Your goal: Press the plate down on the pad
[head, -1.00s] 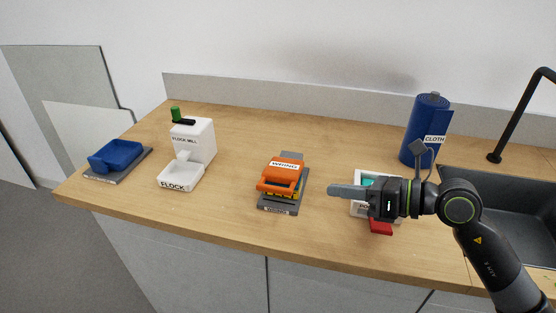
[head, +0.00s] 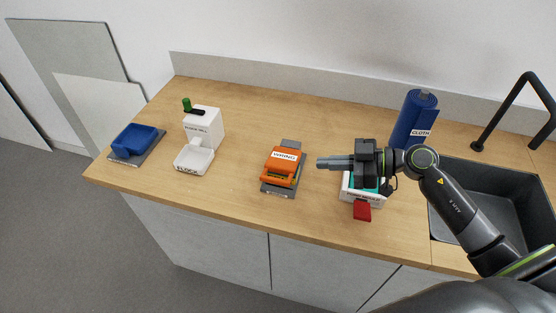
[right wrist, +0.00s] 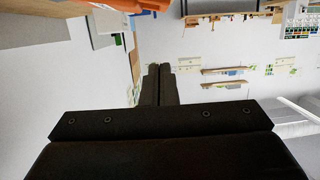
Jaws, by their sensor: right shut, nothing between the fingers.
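I cannot tell for sure which parts are the plate and pad. My right gripper (head: 320,162) is shut and empty, its fingers pointing left, just right of the orange part and apart from it in the picture. In the right wrist view, the shut fingers (right wrist: 158,72) show with orange (right wrist: 132,4) at the top edge. My left gripper is out of view.
A white and teal device with a red tab (head: 362,211) lies partly hidden below my right gripper. A blue cloth roll (head: 412,115) and a sink (head: 490,200) are to the right. A white flock mill (head: 205,130) and a blue tray (head: 135,140) stand left.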

